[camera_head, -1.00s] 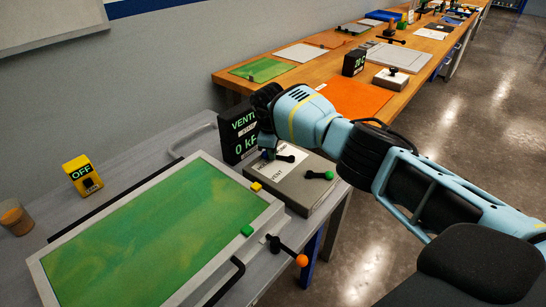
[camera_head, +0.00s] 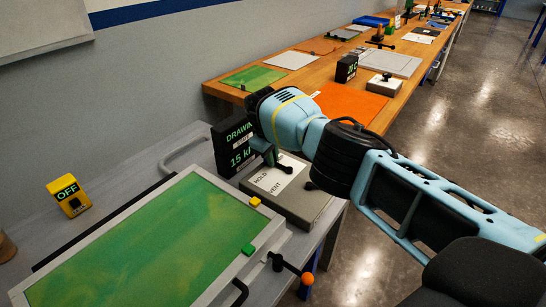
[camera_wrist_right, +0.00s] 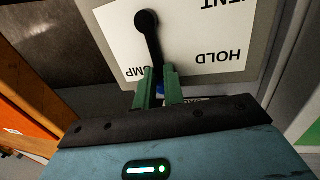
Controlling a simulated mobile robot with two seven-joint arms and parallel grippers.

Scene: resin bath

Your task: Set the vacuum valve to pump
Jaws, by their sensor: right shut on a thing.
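The vacuum valve is a grey box with a white label plate (camera_head: 272,180) at the right end of the near bench. In the right wrist view its black lever (camera_wrist_right: 149,35) runs from the hub to between my fingers, near the partly hidden PUMP word; HOLD and VENT show to the right of it. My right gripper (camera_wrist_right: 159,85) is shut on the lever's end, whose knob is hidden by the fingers. The black display (camera_head: 235,143) behind the valve reads DRAWIN, partly covered, and about 15. My left gripper is not in view.
A green panel in a pale frame (camera_head: 150,245) fills the near bench. An orange-tipped lever (camera_head: 306,278) sticks out at its front corner. A yellow OFF box (camera_head: 69,196) stands at the left. A wooden bench (camera_head: 330,70) with several items runs behind.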

